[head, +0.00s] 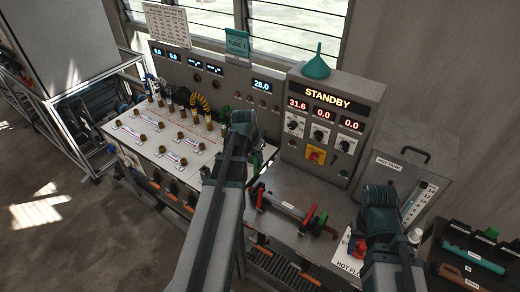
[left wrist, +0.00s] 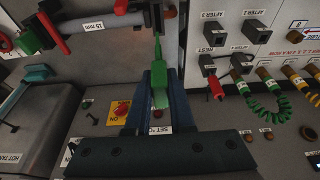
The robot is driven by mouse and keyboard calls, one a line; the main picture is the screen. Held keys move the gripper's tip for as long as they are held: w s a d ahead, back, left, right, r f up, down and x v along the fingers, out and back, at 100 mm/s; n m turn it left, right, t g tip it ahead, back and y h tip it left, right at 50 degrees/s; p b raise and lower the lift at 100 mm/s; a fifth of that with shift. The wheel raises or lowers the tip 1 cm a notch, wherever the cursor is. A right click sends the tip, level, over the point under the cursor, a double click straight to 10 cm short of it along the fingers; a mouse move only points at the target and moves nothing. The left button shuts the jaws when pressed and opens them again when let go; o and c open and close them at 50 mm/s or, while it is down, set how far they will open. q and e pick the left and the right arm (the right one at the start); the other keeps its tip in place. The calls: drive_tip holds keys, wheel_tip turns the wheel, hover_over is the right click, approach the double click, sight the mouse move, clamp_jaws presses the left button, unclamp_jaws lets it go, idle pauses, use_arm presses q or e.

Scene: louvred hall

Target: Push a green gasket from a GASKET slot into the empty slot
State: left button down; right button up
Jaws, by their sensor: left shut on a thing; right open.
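My left gripper (left wrist: 160,92) is shut on a green piece (left wrist: 160,76) with a thin green stem; I cannot tell whether it is a gasket. In the head view my left gripper (head: 243,122) is in front of the grey instrument panel, its fingers mostly hidden by the wrist. My right gripper (head: 380,200) is low on the right, before the hot tank (head: 397,165); its fingertips are hidden, and nothing shows in it. A black slotted tray (head: 440,238) stands at the lower right. Its small labels are unreadable; I cannot make out a GASKET slot or an empty slot.
A pipe with red and green ends (head: 288,209) lies on the bench between my arms. The STANDBY control box (head: 368,93) carries a teal funnel (head: 316,66). The white board (head: 150,152) with sockets and coiled leads is on the left. Open floor (head: 60,225) lies further left.

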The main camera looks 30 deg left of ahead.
sight(257, 171)
use_arm(q)
drive_tip(key=shift+f, duration=0.2)
wheel_tip(257, 171, down, 8)
drive_tip(key=b, duration=0.8)
drive_tip(key=shift+r, duration=0.3)
drive_tip(key=shift+s+f, duration=0.2)
drive_tip(key=shift+f, duration=0.1)
drive_tip(key=shift+f+b, duration=0.35)
drive_tip(key=shift+b, duration=0.2)
drive_tip(key=shift+f+b, duration=3.05)
